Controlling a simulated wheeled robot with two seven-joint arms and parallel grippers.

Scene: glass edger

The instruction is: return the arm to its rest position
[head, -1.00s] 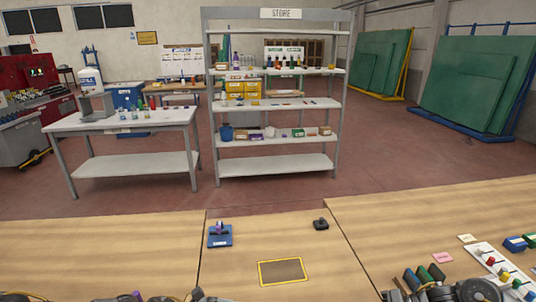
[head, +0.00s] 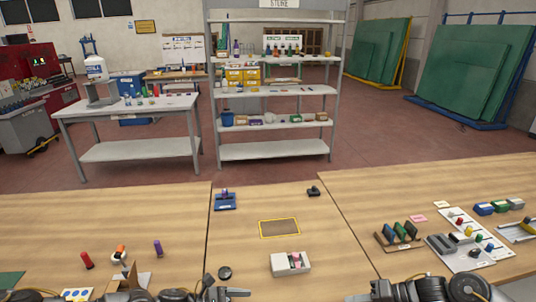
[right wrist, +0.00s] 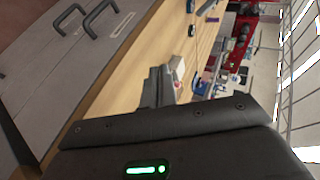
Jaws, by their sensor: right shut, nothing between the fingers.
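My right gripper (right wrist: 158,88) is shut and empty in the right wrist view. Its dark fingers stand out against the side of the wooden bench (right wrist: 118,75), apart from the things on it. In the head view my right arm's dark links are at the bottom right edge, and the right fingertips are not clear there. My left gripper (head: 226,291) is at the bottom edge, left of centre, partly cut off. Its jaw opening cannot be made out.
Grey drawers with handles (right wrist: 75,60) show close by in the right wrist view.

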